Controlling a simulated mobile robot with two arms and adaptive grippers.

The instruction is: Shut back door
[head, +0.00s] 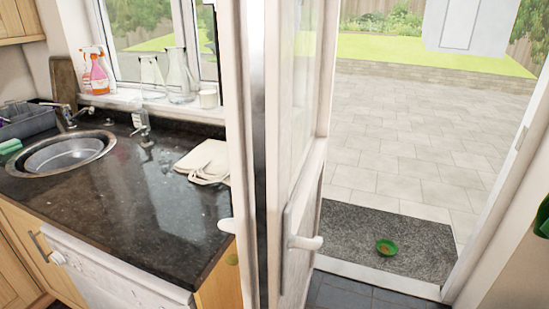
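The white back door (312,165) stands open, seen nearly edge-on in the middle of the head view. It has a glass upper part and a white lever handle (305,242) on its right-hand side. Another white handle (228,225) sticks out to the left of the door's edge. The open doorway is to the right of the door, with a pale threshold (380,278) at the bottom. Neither of my grippers is in view, so I cannot see where they are relative to the door.
A dark worktop (125,190) with a round sink (58,153) lies left of the door. Paving (420,140) is clear beyond. A green and black thing shows at the right edge.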

